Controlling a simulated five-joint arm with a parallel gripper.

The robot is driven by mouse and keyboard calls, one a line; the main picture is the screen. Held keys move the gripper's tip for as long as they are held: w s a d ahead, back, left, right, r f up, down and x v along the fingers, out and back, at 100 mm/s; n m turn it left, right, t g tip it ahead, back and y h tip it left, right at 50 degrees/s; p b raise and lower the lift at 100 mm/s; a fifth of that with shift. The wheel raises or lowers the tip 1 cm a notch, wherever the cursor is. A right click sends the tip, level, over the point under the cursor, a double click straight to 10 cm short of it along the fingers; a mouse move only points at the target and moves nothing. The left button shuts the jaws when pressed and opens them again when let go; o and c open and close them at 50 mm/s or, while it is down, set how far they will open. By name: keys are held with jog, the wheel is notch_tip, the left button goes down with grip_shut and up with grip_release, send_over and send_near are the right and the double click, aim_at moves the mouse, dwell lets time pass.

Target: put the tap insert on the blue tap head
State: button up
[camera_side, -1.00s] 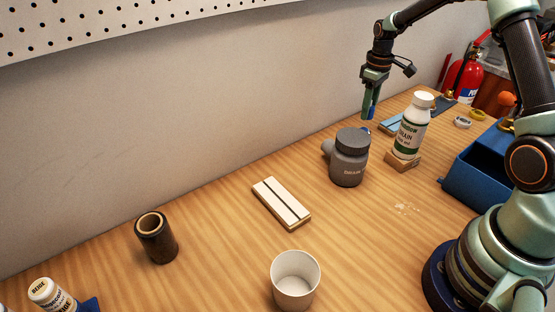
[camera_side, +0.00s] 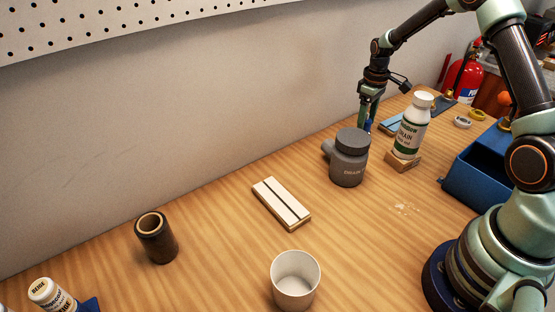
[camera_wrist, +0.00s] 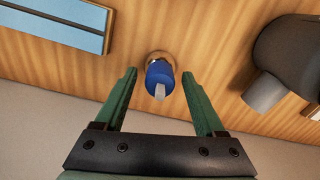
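My gripper (camera_wrist: 160,75) is open in the wrist view, with a gap on each side between its green fingers and a blue piece. This blue piece (camera_wrist: 158,72) is short and round, with a pale flat tip toward the camera; it looks like the blue tap head. A tan ring shows around its far end; I cannot tell whether this is part of it. I cannot make out the tap insert as a separate piece.
A grey drain bottle (camera_side: 348,160) stands close to my gripper; it also shows in the wrist view (camera_wrist: 285,60). A white bottle (camera_side: 410,130) stands on a wooden block, near a blue flat block (camera_wrist: 65,18). The wall is close behind. A cream block (camera_side: 281,203) lies further left.

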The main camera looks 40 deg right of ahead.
aim_at(368, 114)
jog(key=shift+r, duration=0.15)
notch_tip(368, 114, up, 11)
jog(key=s+a+r+t, duration=0.3)
jog(key=s+a+r, duration=0.3)
jog(key=a+r, duration=0.45)
jog(key=s+a+m+t, duration=0.2)
jog(key=s+a, duration=0.7)
jog(key=shift+s+a+t, duration=0.25)
jog(key=shift+s+t, duration=0.05)
jog(key=shift+s, duration=0.1)
dwell(0.6)
